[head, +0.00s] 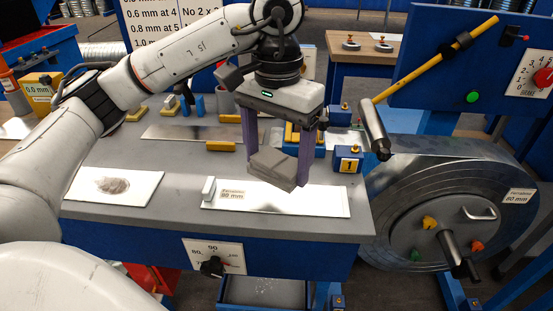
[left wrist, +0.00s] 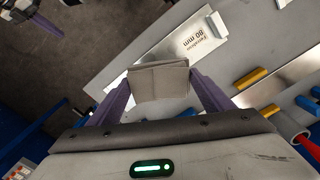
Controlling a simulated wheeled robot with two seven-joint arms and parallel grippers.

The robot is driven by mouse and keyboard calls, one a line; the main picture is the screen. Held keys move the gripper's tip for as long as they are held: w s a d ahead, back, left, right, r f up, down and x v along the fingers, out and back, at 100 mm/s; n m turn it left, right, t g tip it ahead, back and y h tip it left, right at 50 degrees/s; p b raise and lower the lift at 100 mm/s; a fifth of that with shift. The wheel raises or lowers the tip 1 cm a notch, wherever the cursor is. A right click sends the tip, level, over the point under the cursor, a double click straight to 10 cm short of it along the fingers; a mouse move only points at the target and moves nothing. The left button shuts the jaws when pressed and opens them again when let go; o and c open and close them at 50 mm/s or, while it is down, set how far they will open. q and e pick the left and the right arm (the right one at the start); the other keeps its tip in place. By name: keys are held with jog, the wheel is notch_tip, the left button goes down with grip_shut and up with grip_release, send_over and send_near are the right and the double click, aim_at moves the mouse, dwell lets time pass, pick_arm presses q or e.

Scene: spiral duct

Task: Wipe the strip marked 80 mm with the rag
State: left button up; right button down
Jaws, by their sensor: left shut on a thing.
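The strip marked 80 mm (head: 310,203) is a pale, shiny plate lying along the front of the grey bench. Its label (head: 232,194) reads 80 mm near its left end, beside a small white block (head: 209,187). The strip also shows in the left wrist view (left wrist: 165,50). My left gripper (head: 279,170) is shut on the rag (head: 272,166), a grey folded pad, which also shows in the left wrist view (left wrist: 158,82). My right gripper (left wrist: 42,14) shows only partly, at the top left of the left wrist view.
A white plate with a grey smear (head: 113,185) lies on the bench at left. A bare metal sheet (head: 195,132), yellow bars and a blue block marked 1 (head: 348,159) lie behind the strip. A large metal coil drum (head: 450,200) stands at right, under a yellow-handled lever (head: 430,67).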

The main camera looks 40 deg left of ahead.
pick_arm(q)
jog(key=shift+r+p, duration=1.1)
jog(key=shift+r, duration=0.45)
jog(key=shift+f, duration=0.1)
